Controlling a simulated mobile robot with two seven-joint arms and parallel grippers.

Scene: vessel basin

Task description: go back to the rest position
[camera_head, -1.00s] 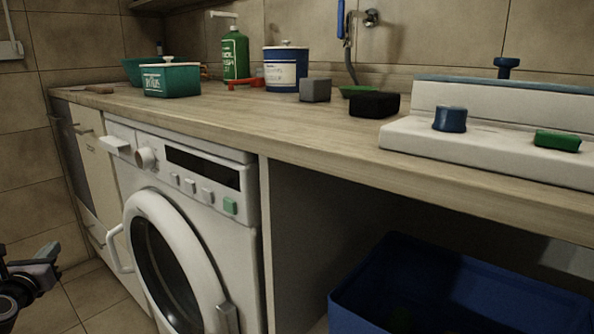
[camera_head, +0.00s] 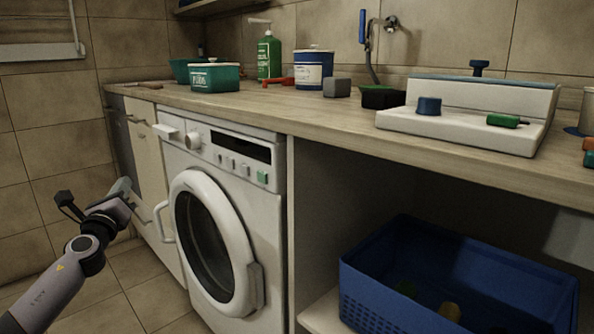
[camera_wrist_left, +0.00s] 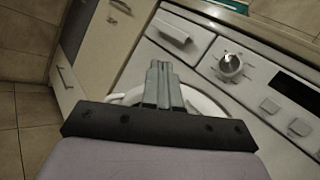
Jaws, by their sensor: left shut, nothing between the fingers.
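My left arm comes in from the lower left of the head view. Its gripper (camera_head: 128,190) is in the air in front of the cabinet, left of the washing machine (camera_head: 215,215). In the left wrist view my left gripper (camera_wrist_left: 158,68) has its two fingers together with nothing between them. Behind the fingers are the machine's white front and its knob (camera_wrist_left: 231,66). My right gripper does not show in either view.
A wooden counter (camera_head: 330,125) runs above the machine. It carries a green tub (camera_head: 215,78), a green bottle (camera_head: 269,57), a blue-white canister (camera_head: 313,70) and a white basin unit (camera_head: 460,122). A blue crate (camera_head: 450,268) stands below. The floor at left is clear.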

